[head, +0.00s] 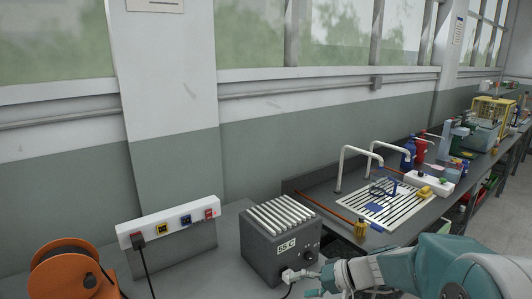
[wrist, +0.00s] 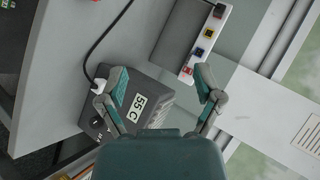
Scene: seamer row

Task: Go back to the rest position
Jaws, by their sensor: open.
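My gripper (wrist: 160,82) is open in the wrist view, its two teal and grey fingers spread apart with nothing between them. Below them is a dark grey box marked 55 C (wrist: 135,108), with a white plug (wrist: 98,86) and a black cable at its side. In the head view my gripper (head: 318,281) is at the bottom, close by the right front of the same box (head: 268,262). The box has a ribbed top and a front knob. The white plug (head: 290,276) sits low on its front. I cannot tell whether a finger touches the box.
A white socket strip (head: 172,222) with coloured sockets stands on the bench behind left. An orange cable reel (head: 65,268) is at lower left. To the right are a slatted drain panel (head: 382,208), white taps (head: 350,160) and bottles. The wall and windows lie behind.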

